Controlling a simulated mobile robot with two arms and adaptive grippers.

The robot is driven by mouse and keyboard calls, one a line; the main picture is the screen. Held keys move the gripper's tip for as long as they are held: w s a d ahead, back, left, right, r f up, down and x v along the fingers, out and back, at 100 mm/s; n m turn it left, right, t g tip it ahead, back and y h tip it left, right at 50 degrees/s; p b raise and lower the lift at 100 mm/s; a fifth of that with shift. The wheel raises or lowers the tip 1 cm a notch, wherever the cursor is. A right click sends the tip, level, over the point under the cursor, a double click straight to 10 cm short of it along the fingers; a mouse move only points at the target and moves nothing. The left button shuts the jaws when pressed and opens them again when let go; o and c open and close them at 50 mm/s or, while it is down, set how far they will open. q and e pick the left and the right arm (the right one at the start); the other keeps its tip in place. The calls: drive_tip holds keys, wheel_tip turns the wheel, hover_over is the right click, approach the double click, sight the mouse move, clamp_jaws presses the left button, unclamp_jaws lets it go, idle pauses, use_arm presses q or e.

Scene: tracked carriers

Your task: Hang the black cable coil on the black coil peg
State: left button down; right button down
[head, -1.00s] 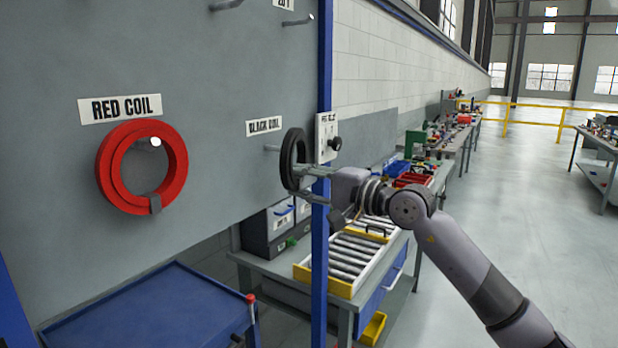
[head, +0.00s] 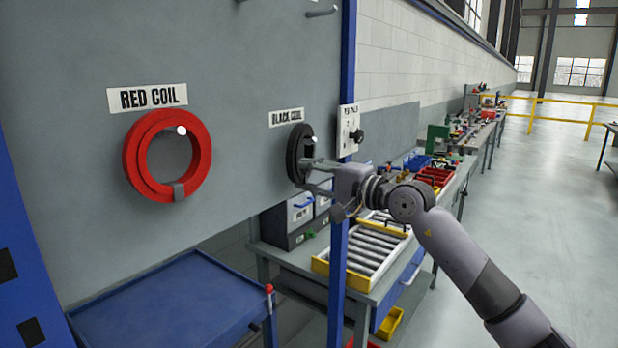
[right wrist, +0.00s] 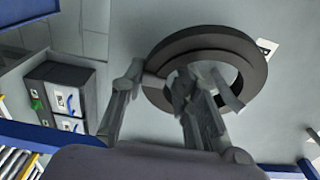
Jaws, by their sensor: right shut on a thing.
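The black cable coil (head: 294,156) is upright, close to the grey panel and just below the "BLACK COIL" label (head: 286,117). My right gripper (head: 312,170) is shut on the coil's near lower side. In the right wrist view, the coil (right wrist: 258,72) is a thick dark ring and the right gripper (right wrist: 160,85) has one finger outside it and one across its opening. A short grey rod (right wrist: 228,90) shows in the opening; it looks like the black coil peg, with the ring around it. The coil hides most of the peg in the head view. My left gripper is out of view.
A red coil (head: 200,150) hangs on its peg (head: 181,130) to the left. A blue post (head: 348,60) and a white plate with a black knob (head: 349,125) stand close to the right. A blue table (head: 170,300) is below, and a roller tray (head: 375,250) lies beyond.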

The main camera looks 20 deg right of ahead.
drive_tip(key=shift+r, duration=0.1)
idle(0.3)
drive_tip(key=c, duration=1.2)
unclamp_jaws()
drive_tip(key=shift+o, duration=0.2)
